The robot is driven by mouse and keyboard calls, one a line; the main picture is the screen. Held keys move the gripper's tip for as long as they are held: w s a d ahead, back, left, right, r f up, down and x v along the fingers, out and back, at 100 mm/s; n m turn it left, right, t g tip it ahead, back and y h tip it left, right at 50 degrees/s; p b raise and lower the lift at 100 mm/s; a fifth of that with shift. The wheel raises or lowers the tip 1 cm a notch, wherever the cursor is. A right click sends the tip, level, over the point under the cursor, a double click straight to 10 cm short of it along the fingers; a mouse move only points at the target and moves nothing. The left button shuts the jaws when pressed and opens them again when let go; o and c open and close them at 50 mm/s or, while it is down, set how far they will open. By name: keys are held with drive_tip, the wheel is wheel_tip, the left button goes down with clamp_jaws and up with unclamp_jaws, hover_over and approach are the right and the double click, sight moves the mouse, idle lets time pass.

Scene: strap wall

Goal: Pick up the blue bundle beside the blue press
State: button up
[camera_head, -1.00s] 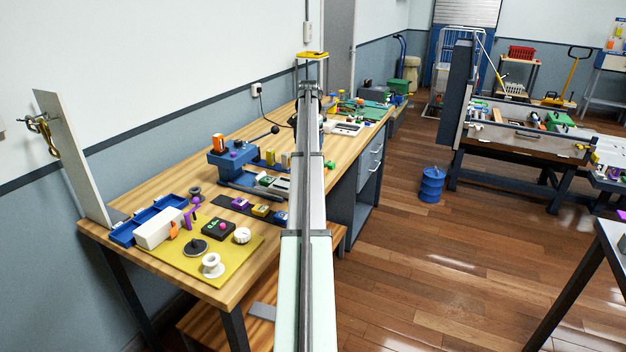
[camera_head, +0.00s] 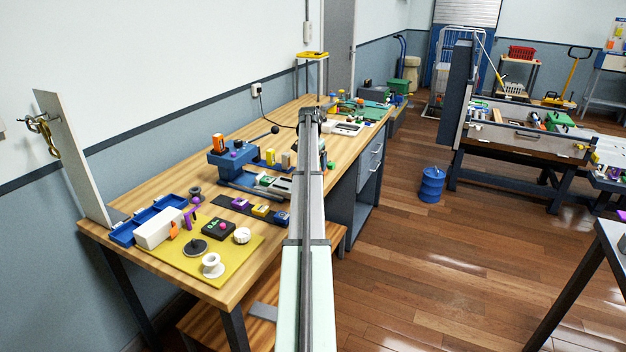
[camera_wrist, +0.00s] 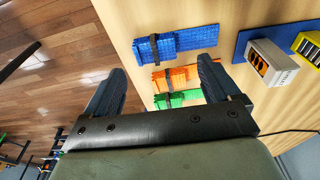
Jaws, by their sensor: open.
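In the wrist view a blue bundle (camera_wrist: 174,43) with a dark strap around it lies flat on the wooden table, ahead of my gripper (camera_wrist: 160,66). The gripper's two dark fingers are wide apart with nothing held. The bundle appears beyond the fingertips; I cannot tell the height gap. An orange bundle (camera_wrist: 168,77) and a green bundle (camera_wrist: 178,98) lie nearer, appearing between the fingers. In the head view the blue press (camera_head: 235,158) with a black-knobbed lever stands on the bench. My arm hides the bundles and most of the gripper there.
In the wrist view a blue plate (camera_wrist: 240,46) carries a grey-and-orange box (camera_wrist: 271,62) and a yellow box (camera_wrist: 309,45), right of the bundles. The table edge and floor are at left. In the head view a yellow mat (camera_head: 232,262) with several parts covers the bench's near end.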

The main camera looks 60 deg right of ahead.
drive_tip(key=shift+s+d+f, duration=0.15)
drive_tip(key=shift+s+f, duration=0.05)
drive_tip(key=shift+f, duration=1.05)
drive_tip(key=shift+s+d+f, duration=0.1)
drive_tip(key=shift+s+f, duration=0.05)
drive_tip(key=shift+f, duration=1.05)
drive_tip(key=c, duration=1.2)
drive_tip(key=shift+o, duration=0.2)
drive_tip(key=shift+r, duration=0.1)
